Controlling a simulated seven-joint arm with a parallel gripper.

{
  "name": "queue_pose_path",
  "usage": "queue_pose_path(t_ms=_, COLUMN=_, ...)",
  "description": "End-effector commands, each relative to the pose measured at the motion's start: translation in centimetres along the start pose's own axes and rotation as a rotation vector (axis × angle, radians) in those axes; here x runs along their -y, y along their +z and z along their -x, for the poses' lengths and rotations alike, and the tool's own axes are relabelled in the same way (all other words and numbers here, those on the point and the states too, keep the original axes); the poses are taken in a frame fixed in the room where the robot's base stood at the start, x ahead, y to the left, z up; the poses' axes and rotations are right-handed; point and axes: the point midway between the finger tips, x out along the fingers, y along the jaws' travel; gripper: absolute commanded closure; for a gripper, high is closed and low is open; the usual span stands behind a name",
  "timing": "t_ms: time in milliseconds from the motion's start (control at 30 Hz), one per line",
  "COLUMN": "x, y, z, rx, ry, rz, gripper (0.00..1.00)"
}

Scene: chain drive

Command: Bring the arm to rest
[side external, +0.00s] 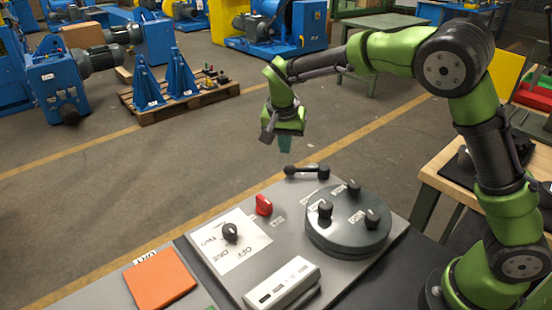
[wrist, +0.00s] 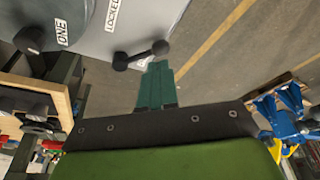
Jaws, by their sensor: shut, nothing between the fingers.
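My gripper (side external: 285,145) hangs in the air beyond the far edge of the grey panel, with its dark green fingers pointing down. In the wrist view its fingers (wrist: 155,84) are together, with nothing held between them. A black lever (side external: 306,171) with a ball end lies at the panel's far edge, below and slightly right of the fingers in the side view. In the wrist view the lever (wrist: 141,55) appears just past the fingertips; contact does not show.
A wooden-topped table stands at right.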

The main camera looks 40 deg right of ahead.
Motion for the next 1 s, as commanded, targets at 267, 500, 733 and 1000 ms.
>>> queue_pose_path(t_ms=267, x=-3.5, y=3.8, z=0.9, rx=0.125, ry=-0.089, rz=0.253, gripper=1.0)
queue_pose_path(t_ms=500, x=-9.0, y=6.9, z=5.9, rx=0.179, ry=-0.299, rz=0.403, gripper=1.0)
queue_pose_path(t_ms=733, x=-14.9, y=10.1, z=10.3, rx=0.095, ry=-0.484, rz=0.507, gripper=1.0)
queue_pose_path(t_ms=1000, x=-19.5, y=11.9, z=12.6, rx=-0.061, ry=-0.579, rz=0.498, gripper=1.0)
